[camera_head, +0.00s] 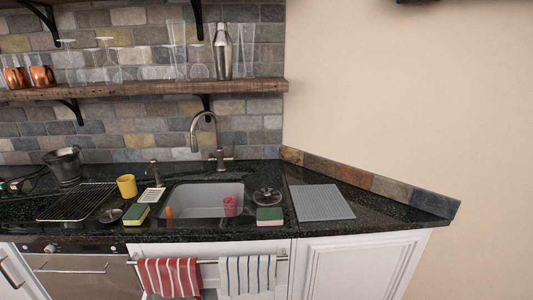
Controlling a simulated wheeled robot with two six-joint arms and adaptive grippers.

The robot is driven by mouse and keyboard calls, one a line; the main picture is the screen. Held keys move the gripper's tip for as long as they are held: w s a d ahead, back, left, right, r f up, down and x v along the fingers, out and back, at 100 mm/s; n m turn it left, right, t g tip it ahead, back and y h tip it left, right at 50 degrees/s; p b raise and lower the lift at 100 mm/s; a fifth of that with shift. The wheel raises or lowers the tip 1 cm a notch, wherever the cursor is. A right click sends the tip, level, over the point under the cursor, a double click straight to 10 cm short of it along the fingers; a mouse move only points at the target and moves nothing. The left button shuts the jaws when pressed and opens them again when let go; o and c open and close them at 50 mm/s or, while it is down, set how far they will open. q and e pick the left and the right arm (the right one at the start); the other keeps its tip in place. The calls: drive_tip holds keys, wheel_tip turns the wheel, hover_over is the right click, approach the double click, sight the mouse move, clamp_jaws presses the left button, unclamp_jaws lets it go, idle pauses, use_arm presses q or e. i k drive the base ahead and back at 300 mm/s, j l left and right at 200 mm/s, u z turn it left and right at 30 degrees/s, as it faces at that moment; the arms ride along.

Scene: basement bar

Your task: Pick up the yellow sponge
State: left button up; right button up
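A sponge with a dark green top and a yellow side (136,214) lies on the black counter to the left of the sink, near the counter's front edge. A second sponge (269,214) with a green top and a reddish lower layer lies at the right of the sink, also near the front edge. Nothing touches either sponge from above. Neither of my grippers shows in the head view.
A grey sink (200,198) with a red cup (230,206) lies between the sponges. A tall faucet (207,130) stands behind. A yellow mug (127,186), wire rack (76,202), glass lid (267,196) and grey mat (320,202) are around it. A wooden shelf (150,89) hangs above.

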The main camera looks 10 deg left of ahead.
sight(138, 212)
drive_tip(key=u, duration=1.3)
drive_tip(key=i+j+z, duration=0.2)
drive_tip(key=j, duration=0.35)
drive_tip(key=i+j+z, duration=0.15)
drive_tip(key=i+j, duration=0.15)
drive_tip(key=j, duration=0.3)
drive_tip(key=i+j+z, duration=0.2)
drive_tip(key=j, duration=0.45)
drive_tip(key=i+j+z, duration=0.2)
drive_tip(key=j, duration=0.4)
drive_tip(key=j+z, duration=0.15)
drive_tip(key=j, duration=0.5)
drive_tip(key=i+j+z, duration=0.2)
drive_tip(key=j, duration=0.5)
drive_tip(key=k, duration=0.1)
